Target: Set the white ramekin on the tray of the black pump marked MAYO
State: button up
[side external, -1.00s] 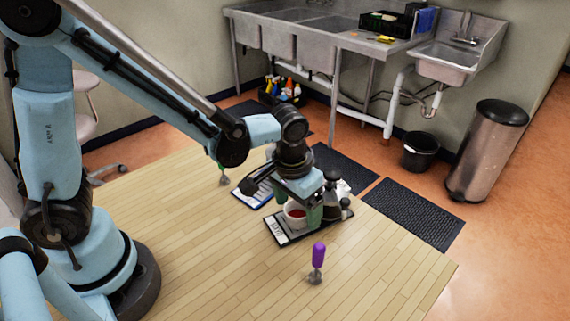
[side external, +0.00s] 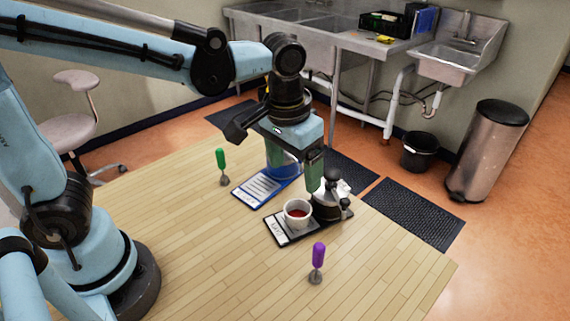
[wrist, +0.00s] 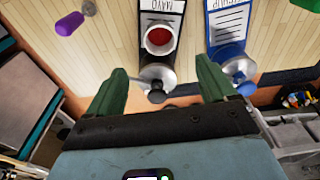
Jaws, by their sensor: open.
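The white ramekin (side external: 297,213), with red contents, stands upright on the tray (side external: 280,234) of the black pump (side external: 331,196). In the wrist view the ramekin (wrist: 160,40) sits on that tray (wrist: 146,14), between the MAYO lettering and the dark pump (wrist: 157,80). My gripper (side external: 295,172) is open and empty, raised above and apart from the ramekin. Its two green fingers (wrist: 160,76) also show in the wrist view, pointing toward the pumps with nothing between them.
A blue-edged tray (side external: 262,191) with its own pump lies just beyond, partly hidden by my gripper. A green-handled tool (side external: 221,165) stands at the left, a purple-handled one (side external: 317,262) at the front. The wooden table's front and left are mostly clear.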

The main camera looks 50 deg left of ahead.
jog(key=s+a+t, duration=0.4)
jog(key=a+t, duration=0.1)
jog(key=a, duration=0.5)
jog(key=shift+r+t, duration=0.3)
jog(key=shift+t, duration=0.1)
